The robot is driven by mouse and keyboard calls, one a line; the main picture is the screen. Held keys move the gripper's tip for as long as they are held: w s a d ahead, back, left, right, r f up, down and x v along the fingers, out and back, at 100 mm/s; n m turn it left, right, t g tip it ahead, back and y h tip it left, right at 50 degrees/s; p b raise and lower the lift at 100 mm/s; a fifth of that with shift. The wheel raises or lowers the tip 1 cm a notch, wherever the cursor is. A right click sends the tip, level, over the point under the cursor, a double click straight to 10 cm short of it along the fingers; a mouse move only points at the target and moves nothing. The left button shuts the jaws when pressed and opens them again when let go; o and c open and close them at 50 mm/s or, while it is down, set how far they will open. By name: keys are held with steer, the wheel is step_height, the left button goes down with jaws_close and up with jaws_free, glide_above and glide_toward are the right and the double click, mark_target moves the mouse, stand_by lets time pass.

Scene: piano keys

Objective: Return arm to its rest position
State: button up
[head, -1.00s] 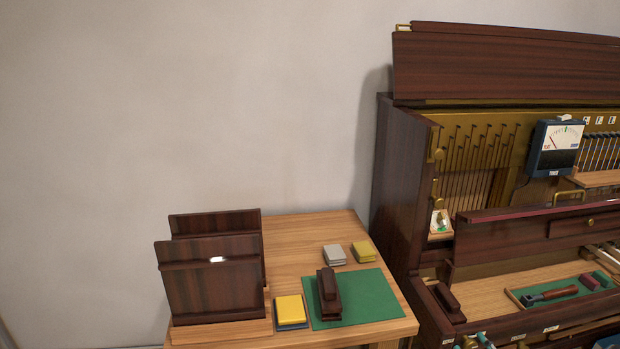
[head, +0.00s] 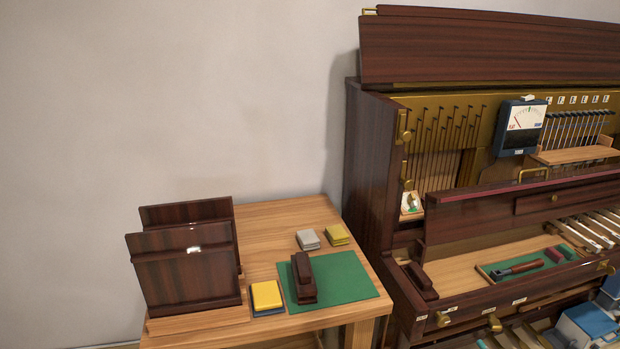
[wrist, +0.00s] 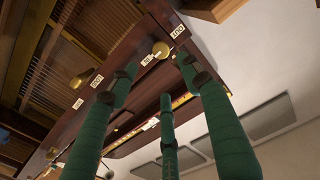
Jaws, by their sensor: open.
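How far the fingers are from the wood is unclear. My arm and gripper do not show in the head view. The upright piano (head: 370,165) stands open at the right of the head view.
A wooden side table (head: 275,225) stands left of the piano. It holds dark panels in a rack (head: 190,270), a green mat (head: 350,278) with a dark block (head: 303,280), and yellow and grey pads. A blue-framed meter (head: 521,126) sits on the piano.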

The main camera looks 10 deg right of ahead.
mark_target(444, 323)
steer(key=w, duration=0.7)
steer(key=w+a, duration=0.1)
steer(key=w, duration=0.3)
steer(key=shift+w+f, duration=0.1)
steer(key=shift+w, duration=0.25)
steer(key=shift+s+n, duration=0.25)
steer(key=shift+n, duration=0.45)
steer(key=n, duration=0.2)
steer(key=shift+s+d+n, duration=0.1)
steer(key=shift+n, duration=0.3)
steer(key=n, duration=0.2)
steer(key=shift+n, duration=0.3)
steer(key=n, duration=0.5)
steer(key=n+b, duration=0.1)
steer(key=n, duration=0.5)
steer(key=shift+n, duration=0.4)
steer(key=n+b, duration=0.1)
steer(key=n, duration=0.4)
